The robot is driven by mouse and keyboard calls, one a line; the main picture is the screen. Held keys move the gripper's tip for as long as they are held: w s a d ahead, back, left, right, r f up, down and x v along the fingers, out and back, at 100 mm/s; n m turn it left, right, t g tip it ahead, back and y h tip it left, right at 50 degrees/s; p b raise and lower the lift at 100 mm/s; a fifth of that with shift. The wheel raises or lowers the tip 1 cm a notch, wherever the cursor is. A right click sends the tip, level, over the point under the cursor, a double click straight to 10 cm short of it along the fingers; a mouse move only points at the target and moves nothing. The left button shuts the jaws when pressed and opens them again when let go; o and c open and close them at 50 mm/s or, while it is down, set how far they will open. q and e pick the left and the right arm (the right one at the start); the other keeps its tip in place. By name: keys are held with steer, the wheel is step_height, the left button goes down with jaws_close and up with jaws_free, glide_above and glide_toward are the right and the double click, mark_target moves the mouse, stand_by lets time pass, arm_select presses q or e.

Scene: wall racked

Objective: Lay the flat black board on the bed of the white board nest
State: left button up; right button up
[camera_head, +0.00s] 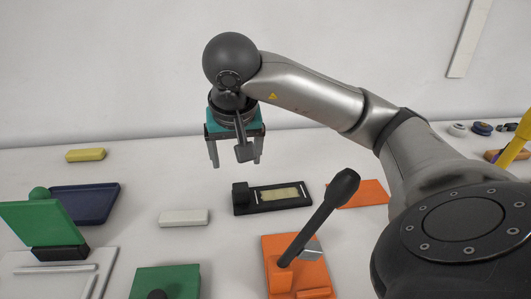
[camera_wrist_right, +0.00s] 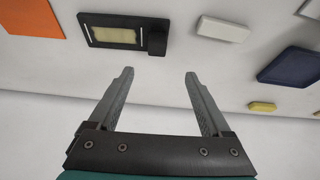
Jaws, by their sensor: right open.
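The flat black board (camera_head: 267,209) lies on the white table, with a pale yellow patch on top and a raised black block at its left end. It also shows in the right wrist view (camera_wrist_right: 103,40). The white board nest (camera_head: 40,283) appears to be the white plate with raised bars at the lower left, cut off by the picture edge. A tilted green plate (camera_head: 38,223) with a black base stands at its back. My right gripper (camera_head: 236,163) is open and empty, above the table and behind the black board; its fingers (camera_wrist_right: 160,73) are apart. My left gripper is not in view.
A white block (camera_head: 183,217), navy tray (camera_head: 85,203) and yellow block (camera_head: 86,155) lie to the left. An orange base (camera_head: 310,281) with an upright black-handled lever (camera_head: 325,205) stands in front of the board. A green block (camera_head: 180,275) is nearby; an orange mat (camera_head: 362,193) lies right.

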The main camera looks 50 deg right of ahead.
steer(key=b, duration=0.2)
glide_above(241, 187)
steer(key=s+a, duration=0.1)
steer(key=a, duration=0.1)
steer(key=f, duration=0.7)
steer(key=shift+s+d+f, duration=0.1)
steer(key=shift+d+f, duration=0.15)
steer(key=shift+x, duration=2.9)
steer(key=shift+s+d, duration=0.1)
steer(key=shift+s, duration=0.1)
jaws_close()
